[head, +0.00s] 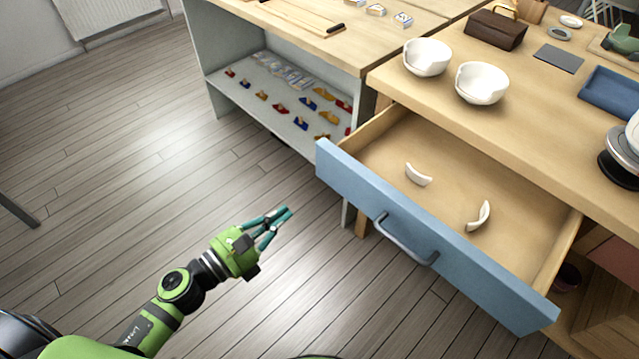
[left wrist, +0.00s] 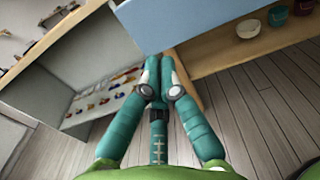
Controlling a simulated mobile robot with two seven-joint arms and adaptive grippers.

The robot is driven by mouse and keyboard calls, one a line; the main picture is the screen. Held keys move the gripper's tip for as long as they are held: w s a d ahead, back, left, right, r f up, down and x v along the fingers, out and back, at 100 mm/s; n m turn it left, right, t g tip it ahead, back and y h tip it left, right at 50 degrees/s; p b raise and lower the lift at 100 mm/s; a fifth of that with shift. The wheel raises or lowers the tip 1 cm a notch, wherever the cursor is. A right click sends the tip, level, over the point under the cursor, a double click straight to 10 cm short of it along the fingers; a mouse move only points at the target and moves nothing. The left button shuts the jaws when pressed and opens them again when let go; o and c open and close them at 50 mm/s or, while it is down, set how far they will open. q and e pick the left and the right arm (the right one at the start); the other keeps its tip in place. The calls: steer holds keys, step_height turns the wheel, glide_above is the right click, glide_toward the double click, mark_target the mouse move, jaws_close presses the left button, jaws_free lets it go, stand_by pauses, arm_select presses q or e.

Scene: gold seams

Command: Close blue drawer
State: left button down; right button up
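The blue drawer (head: 470,275) is pulled well out of the wooden workbench, with its blue front and grey bar handle (head: 404,243) facing the floor area. Two white curved shards (head: 418,175) (head: 479,216) lie apart inside it. In the left wrist view the blue front (left wrist: 195,22) crosses the top. My left gripper (head: 286,212) is in front of the drawer and to its left in the head view, apart from it. Its teal fingers come together at the tips, and it looks shut and empty; it also shows in the left wrist view (left wrist: 158,62). My right gripper is out of view.
The workbench top (head: 455,90) holds two chipped white bowls (head: 427,57) (head: 481,83), a brown box (head: 496,29) and a blue tray (head: 611,92). A grey shelf unit (head: 232,88) with several small coloured items stands to the left. The wooden floor before the drawer is clear.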

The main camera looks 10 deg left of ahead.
mark_target(335, 174)
arm_select(q)
steer(key=p+x, duration=0.2)
steer(key=x, duration=0.9)
steer(key=shift+w+d+r, duration=0.1)
steer(key=shift+w, duration=0.05)
steer(key=shift+x, duration=0.75)
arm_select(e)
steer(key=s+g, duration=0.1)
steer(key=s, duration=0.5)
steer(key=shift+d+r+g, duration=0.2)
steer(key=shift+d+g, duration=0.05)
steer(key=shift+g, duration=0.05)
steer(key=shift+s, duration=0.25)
